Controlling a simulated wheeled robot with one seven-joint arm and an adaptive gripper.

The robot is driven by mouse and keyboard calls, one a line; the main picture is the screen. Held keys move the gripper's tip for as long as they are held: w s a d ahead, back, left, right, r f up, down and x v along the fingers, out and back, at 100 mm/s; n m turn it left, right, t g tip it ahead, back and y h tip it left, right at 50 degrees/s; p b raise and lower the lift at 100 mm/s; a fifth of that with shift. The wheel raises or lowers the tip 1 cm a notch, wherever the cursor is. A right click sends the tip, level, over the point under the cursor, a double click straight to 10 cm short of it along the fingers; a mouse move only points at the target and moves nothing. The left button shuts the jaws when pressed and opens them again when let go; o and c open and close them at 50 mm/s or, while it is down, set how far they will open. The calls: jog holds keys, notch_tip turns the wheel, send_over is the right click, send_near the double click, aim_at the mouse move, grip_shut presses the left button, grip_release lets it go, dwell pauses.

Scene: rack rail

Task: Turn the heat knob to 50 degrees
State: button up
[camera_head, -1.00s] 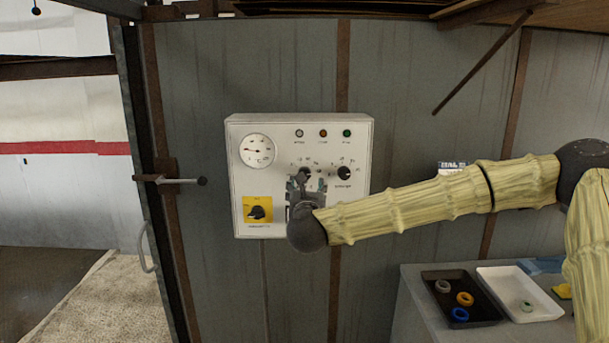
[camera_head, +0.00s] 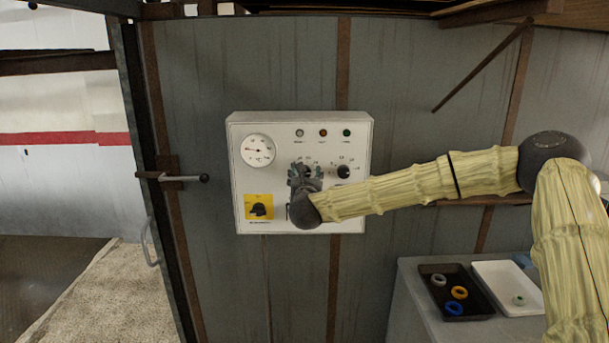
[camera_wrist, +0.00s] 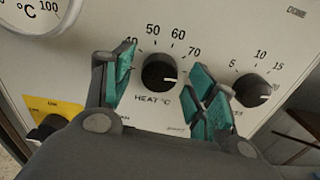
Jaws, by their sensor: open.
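The heat knob (camera_wrist: 159,72) is a round black dial marked HEAT °C on the white panel. Its scale shows 50 and 60 above it, with 40 to the left and 70 to the right. A pale line on the knob points right and slightly down, away from the 50. My gripper (camera_wrist: 163,60) is open, with one teal-padded finger on each side of the knob and visible gaps between. In the head view my gripper (camera_head: 303,174) is in front of the panel and hides the heat knob.
The control panel (camera_head: 240,185) has a gauge (camera_head: 258,150), a second black knob (camera_head: 343,171) close to my right finger, and a switch on a yellow plate (camera_head: 259,207). A bench with a black tray (camera_head: 432,270) and a white tray (camera_head: 496,270) stands lower right.

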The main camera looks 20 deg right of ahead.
jog(key=c, duration=1)
jog(key=shift+c, duration=0.2)
